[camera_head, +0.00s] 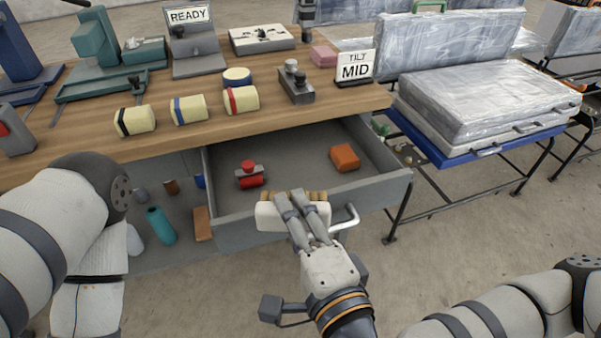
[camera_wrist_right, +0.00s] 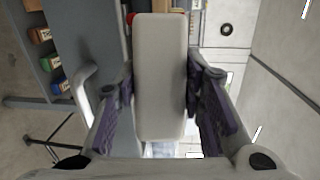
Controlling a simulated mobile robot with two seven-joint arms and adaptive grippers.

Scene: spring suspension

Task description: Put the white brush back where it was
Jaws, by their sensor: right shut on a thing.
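The white brush (camera_head: 268,214) has a pale block body with tan bristles along its top edge in the head view. My right gripper (camera_head: 298,205) is shut on it, just in front of the open grey drawer (camera_head: 232,222). In the right wrist view the brush (camera_wrist_right: 160,75) stands between the two purple-padded fingers, its broad pale face toward the camera. The drawer holds a red-and-grey part (camera_head: 250,177) at left and an orange block (camera_head: 345,157) at right. My left arm shows at the left, but its gripper is out of view.
The wooden bench (camera_head: 190,140) carries several cream rolls, a READY sign (camera_head: 189,15) and a TILT MID sign (camera_head: 355,70). The drawer's handle (camera_head: 345,219) is close to my right gripper. Wrapped cases (camera_head: 490,95) fill a rack at right.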

